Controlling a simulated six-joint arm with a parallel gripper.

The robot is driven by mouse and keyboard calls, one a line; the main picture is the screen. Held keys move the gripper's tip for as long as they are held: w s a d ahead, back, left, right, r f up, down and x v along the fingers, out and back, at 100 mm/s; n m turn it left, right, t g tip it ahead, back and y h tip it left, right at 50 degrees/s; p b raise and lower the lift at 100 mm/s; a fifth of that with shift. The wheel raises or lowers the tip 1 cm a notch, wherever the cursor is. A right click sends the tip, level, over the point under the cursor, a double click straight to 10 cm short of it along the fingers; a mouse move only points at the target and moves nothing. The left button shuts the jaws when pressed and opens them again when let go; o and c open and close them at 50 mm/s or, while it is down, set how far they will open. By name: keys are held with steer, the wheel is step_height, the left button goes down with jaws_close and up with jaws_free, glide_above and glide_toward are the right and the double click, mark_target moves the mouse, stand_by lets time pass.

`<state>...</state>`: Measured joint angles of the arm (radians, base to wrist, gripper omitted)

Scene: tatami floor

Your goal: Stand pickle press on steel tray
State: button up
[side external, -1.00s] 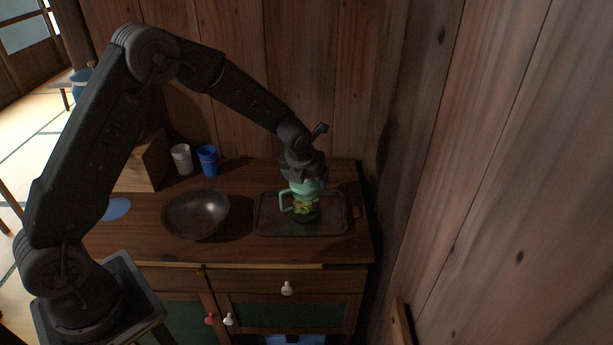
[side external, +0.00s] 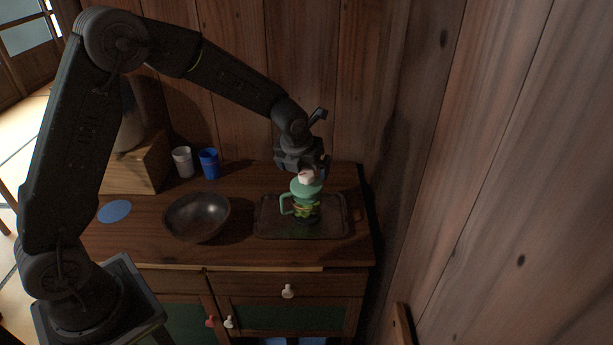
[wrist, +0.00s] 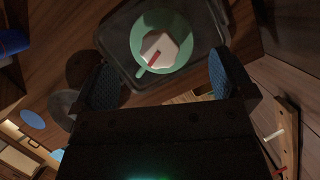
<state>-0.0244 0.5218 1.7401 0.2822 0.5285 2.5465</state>
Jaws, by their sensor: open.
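The pickle press (side external: 305,205) is a green jar with a side handle and a white knob on its lid. It stands upright on the steel tray (side external: 264,228), a dark, shallow rectangle on the cabinet top. From above in the wrist view, the press (wrist: 183,58) shows its round green lid and white knob with a red mark, inside the tray's rim (wrist: 117,62). My gripper (side external: 312,172) is open just above the knob. In the wrist view its blue-padded fingers (wrist: 165,82) are spread wide, with nothing between them.
A dark metal bowl (side external: 196,217) stands left of the tray. A white cup (side external: 182,162) and a blue cup (side external: 209,163) stand behind it near the wooden wall. A wooden box (side external: 137,168) and a flat blue disc (side external: 115,211) are farther left.

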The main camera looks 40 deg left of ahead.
steer(key=s+d+r+n, duration=0.2)
steer(key=s+r+n, duration=1.2)
steer(key=s+r, duration=0.1)
steer(key=s+d+r+n+t+h, duration=0.1)
steer(key=s+d+n, duration=0.1)
steer(key=s+n, duration=1.3)
steer(key=shift+n+h, duration=0.4)
steer(key=shift+n, duration=0.8)
